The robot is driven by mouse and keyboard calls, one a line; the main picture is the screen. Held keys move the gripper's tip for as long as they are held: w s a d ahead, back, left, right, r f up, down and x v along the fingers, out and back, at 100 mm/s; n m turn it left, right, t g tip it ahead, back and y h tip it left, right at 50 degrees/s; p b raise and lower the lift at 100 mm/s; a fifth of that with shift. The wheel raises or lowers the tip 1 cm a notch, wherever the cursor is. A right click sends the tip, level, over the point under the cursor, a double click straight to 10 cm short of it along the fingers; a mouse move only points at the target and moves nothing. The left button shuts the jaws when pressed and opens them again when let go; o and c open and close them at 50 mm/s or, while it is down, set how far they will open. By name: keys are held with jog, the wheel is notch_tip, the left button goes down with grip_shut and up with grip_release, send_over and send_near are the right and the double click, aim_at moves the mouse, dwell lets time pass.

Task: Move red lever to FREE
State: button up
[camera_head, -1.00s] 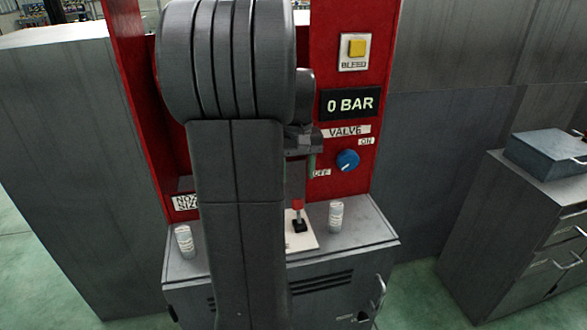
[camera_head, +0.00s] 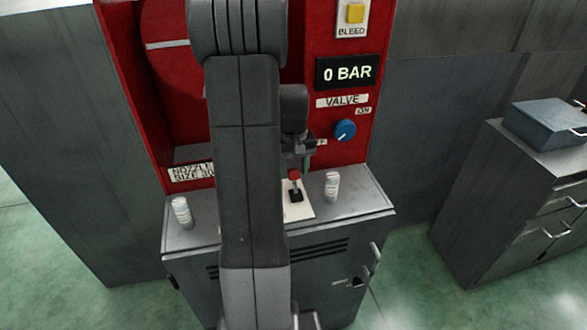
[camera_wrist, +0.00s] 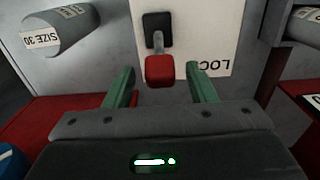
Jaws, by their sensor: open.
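The red lever (camera_head: 294,175) stands on a white plate (camera_head: 304,210) on top of the grey cabinet. In the wrist view its red knob (camera_wrist: 159,70) sits on a short metal stem rising from a black base (camera_wrist: 157,24). Part of a label reading "LOC" shows on the plate to the right of the knob; no FREE label is visible. My gripper (camera_wrist: 162,80) is open, its two green fingers on either side of the knob's near end, with gaps between. In the head view my gripper (camera_head: 301,166) is close above the lever, partly hidden by my arm.
White cylinders stand on the cabinet at left (camera_head: 182,212) and right (camera_head: 332,186) of the lever; the left one in the wrist view (camera_wrist: 60,30) reads SIZE 30. A red panel behind carries a blue valve knob (camera_head: 345,130), a 0 BAR display (camera_head: 345,72) and a yellow button (camera_head: 355,13).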

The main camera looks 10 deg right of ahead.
jog(key=shift+f, duration=0.4)
grip_shut()
